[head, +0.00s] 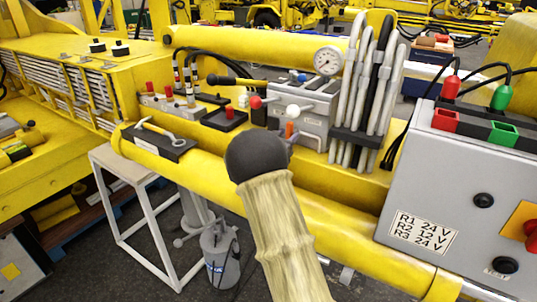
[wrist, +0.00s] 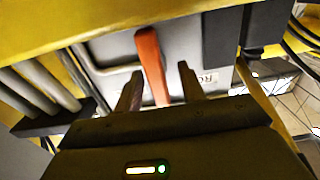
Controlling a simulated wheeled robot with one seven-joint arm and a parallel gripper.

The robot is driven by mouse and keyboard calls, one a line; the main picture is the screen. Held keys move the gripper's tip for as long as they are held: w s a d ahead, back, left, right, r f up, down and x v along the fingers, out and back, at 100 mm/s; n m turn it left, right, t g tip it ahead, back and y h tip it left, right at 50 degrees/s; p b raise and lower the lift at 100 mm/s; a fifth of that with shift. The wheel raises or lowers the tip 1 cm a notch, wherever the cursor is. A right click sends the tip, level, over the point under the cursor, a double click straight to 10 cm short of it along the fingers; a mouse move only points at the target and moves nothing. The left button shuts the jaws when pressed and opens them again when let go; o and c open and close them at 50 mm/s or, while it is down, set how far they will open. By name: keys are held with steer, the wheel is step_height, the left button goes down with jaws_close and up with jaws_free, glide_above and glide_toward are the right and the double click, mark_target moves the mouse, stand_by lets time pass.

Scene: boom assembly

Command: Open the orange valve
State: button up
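The orange valve (head: 289,130) is a small upright handle on the front of the grey valve block, just beyond my dark wrist in the head view. In the wrist view, the orange valve handle (wrist: 150,62) reaches down between the two fingers of my gripper (wrist: 159,86). The fingers are apart, with a gap visible on each side of the handle, so my gripper is open around it. In the head view, my wrist and arm hide most of the gripper and the valve's lower part.

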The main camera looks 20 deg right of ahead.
steer(key=b+v, duration=0.5)
steer(key=v, duration=1)
steer(key=shift+s, duration=0.2)
steer(key=s+a+f+n+y, duration=0.7)
steer(key=f+y, duration=0.3)
steer(key=y, duration=0.3)
steer(key=s+f+n+g, duration=0.1)
steer(key=s+f+g, duration=0.2)
steer(key=s, duration=0.7)
steer(key=s+f+n+g+y, duration=0.1)
steer(key=s+f+g, duration=0.3)
steer(key=s, duration=0.6)
steer(key=shift+s+a+n+g, duration=0.25)
steer(key=shift+s+n+g, duration=0.15)
steer(key=shift+n+g, duration=0.25)
